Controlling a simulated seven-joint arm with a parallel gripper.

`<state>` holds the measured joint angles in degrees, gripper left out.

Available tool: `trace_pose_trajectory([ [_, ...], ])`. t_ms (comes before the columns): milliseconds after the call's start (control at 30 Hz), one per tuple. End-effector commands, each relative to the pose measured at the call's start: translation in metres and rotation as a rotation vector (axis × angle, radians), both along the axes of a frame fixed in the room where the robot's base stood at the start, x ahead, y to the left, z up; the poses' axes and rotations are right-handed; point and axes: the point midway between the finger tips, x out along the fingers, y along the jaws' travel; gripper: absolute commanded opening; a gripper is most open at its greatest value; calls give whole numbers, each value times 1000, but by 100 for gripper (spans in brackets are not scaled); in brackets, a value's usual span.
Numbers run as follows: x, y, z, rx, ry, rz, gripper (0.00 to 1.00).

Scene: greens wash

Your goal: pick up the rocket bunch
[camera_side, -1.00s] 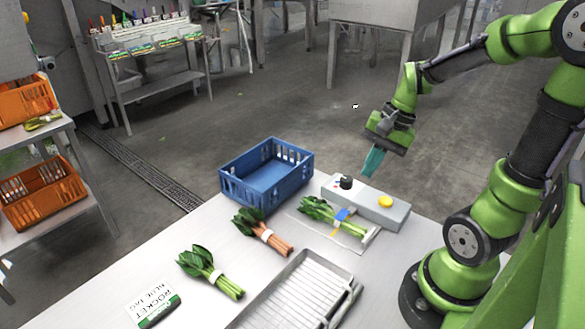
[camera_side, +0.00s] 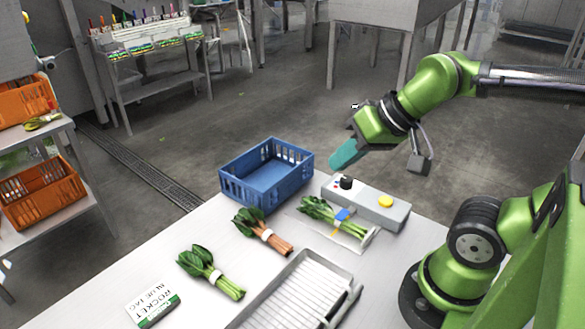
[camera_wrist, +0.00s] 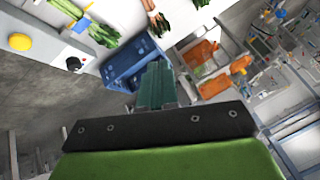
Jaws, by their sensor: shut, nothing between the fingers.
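The card (camera_side: 153,304) at the table's front left reads ROCKET, BLUE TAG. A leafy green bunch with a blue tag (camera_side: 321,210) lies on a clear sheet before the grey control box; it also shows in the wrist view (camera_wrist: 101,34). A red-stemmed bunch (camera_side: 277,243) and a green-stemmed bunch (camera_side: 224,283), both with white bands, lie to its left. My gripper (camera_side: 335,163) is shut and empty, above the table's far side near the blue crate, its teal fingers pointing left and down. It touches no bunch. The fingers also show in the wrist view (camera_wrist: 157,70).
The blue crate (camera_side: 240,192) stands at the table's far edge, beside the grey control box (camera_side: 362,203) with a black knob and yellow button. A ribbed metal tray (camera_side: 350,294) lies at the front. Orange crates (camera_side: 45,195) stand on a left shelf.

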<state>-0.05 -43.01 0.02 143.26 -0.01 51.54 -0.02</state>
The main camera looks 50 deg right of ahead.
Motion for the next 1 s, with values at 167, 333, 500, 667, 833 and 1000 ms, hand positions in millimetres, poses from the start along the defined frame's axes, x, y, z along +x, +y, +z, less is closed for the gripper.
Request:
trace_pose_trajectory([
  [167, 0, 0, 0, 1, 0, -1, 0],
  [333, 0, 0, 0, 1, 0, -2, 0],
  [500, 0, 0, 0, 1, 0, -2, 2],
  [667, 0, 0, 0, 1, 0, -2, 26],
  [833, 0, 0, 0, 1, 0, -2, 52],
  [1000, 0, 0, 0, 1, 0, -2, 64],
])
